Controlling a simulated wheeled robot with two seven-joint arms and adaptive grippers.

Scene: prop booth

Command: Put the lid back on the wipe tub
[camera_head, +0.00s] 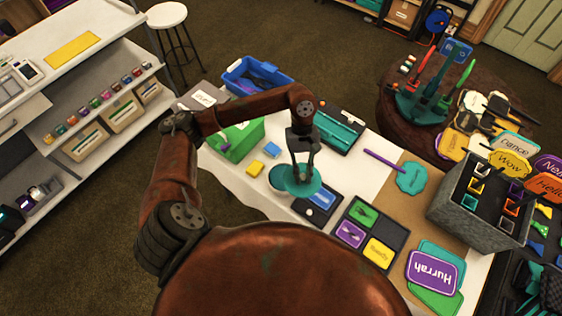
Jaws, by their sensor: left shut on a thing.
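The lid (290,181) is a round teal disc near the middle of the table. My left gripper (303,178) reaches down from above and is shut on it. A pale tub (280,190) shows partly at the lid's left and lower edge. The lid overlaps it in this view and hides most of it. I cannot tell whether the lid touches the tub's rim or hangs a little above it. The lid appears shifted to the right of the tub. My right gripper is not in view.
A dark tray (372,231) with coloured cards is at lower right. A teal sign (411,178) lies further right.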

